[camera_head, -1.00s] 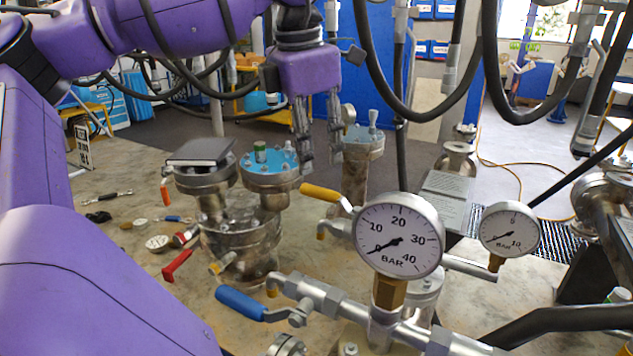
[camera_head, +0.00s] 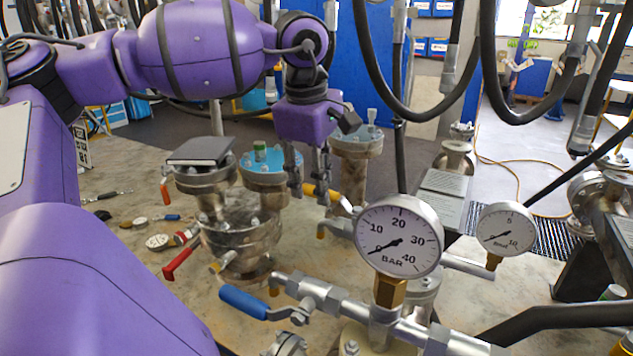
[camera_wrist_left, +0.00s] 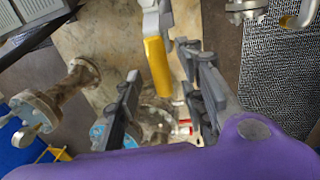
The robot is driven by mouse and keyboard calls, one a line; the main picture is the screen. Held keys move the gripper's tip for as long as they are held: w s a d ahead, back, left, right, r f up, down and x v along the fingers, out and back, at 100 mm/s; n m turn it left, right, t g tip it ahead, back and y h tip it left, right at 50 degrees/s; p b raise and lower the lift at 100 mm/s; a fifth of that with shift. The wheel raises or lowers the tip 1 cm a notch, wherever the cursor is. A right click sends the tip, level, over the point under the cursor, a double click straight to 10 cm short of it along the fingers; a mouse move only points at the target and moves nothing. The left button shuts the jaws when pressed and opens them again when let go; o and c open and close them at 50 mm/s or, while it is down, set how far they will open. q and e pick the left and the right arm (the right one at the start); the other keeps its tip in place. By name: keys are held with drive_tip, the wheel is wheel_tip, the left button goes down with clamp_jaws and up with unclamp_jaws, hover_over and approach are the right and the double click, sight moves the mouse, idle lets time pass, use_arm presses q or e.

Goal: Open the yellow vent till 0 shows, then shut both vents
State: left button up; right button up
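The yellow vent handle (camera_head: 316,191) slants on its valve behind the large gauge (camera_head: 398,236). That gauge's needle points lower left, at the 0 end of its scale. The small gauge (camera_head: 507,230) has its needle toward the lower left too. The blue vent handle (camera_head: 243,302) lies along the front pipe, pointing left. My left gripper (camera_head: 309,188) is open and points down at the yellow handle. In the left wrist view, the yellow handle (camera_wrist_left: 157,66) shows between its spread fingers (camera_wrist_left: 158,68); contact cannot be told. My right gripper is not in view.
A flanged vessel (camera_head: 240,236) with a blue-topped flange (camera_head: 268,167) stands left of the gripper, with a dark box (camera_head: 200,151) on its other neck. A red handle (camera_head: 178,264) sticks out at its front. Another blue-topped column (camera_head: 354,165) stands close behind right. Black hoses hang at right.

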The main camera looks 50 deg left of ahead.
use_arm(q)
drive_tip(key=shift+f, duration=0.6)
drive_tip(key=shift+c, duration=0.2)
clamp_jaws()
drive_tip(key=shift+w, duration=0.1)
